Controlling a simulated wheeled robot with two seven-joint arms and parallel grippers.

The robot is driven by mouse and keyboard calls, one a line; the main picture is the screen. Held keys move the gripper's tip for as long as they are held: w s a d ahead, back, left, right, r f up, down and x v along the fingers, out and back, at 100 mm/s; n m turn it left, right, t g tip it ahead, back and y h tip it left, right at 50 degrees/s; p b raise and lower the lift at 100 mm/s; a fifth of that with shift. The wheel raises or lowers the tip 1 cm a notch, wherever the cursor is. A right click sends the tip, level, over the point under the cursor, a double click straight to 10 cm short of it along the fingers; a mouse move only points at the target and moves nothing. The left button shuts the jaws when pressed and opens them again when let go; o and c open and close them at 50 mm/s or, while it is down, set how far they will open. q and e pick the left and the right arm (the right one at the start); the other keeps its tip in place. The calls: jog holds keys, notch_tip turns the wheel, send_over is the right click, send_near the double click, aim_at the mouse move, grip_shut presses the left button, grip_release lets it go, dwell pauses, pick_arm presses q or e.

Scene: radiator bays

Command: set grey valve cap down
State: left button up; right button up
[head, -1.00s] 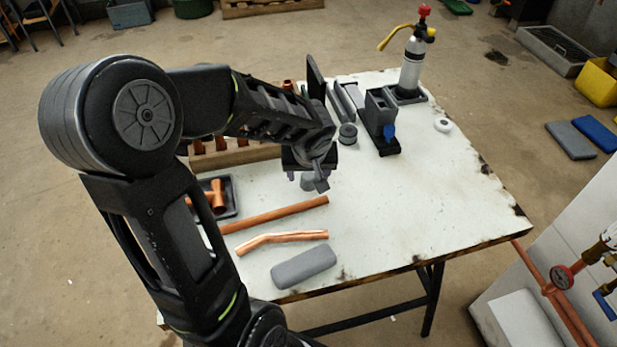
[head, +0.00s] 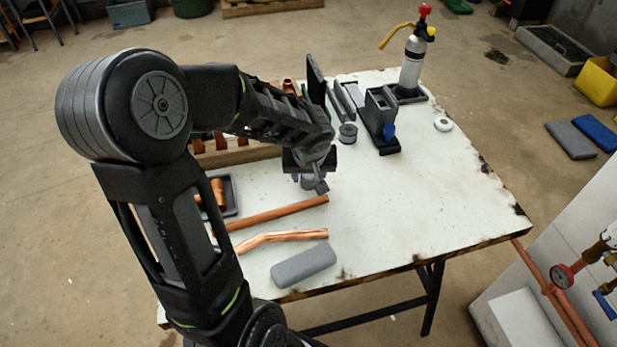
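My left gripper (head: 308,180) points down over the middle of the white workbench (head: 420,205). A small grey piece, which looks like the grey valve cap (head: 307,183), sits between its fingertips, and the gripper looks shut on it. The fingers and wrist hide much of the cap. It is low over the bench top; I cannot tell whether it touches the surface. My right gripper is not in view.
Copper pipes (head: 282,212) and a grey case (head: 303,265) lie in front of the gripper. A dark spool (head: 347,133), a black stand (head: 385,138) and a torch bottle (head: 412,65) stand behind. A white roll (head: 443,124) lies right. The bench's right half is mostly clear.

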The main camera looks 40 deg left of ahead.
aim_at(309, 175)
pick_arm(q)
grip_shut()
dwell(0.3)
notch_tip(309, 175, up, 10)
jog(key=shift+p, duration=0.3)
dwell(0.7)
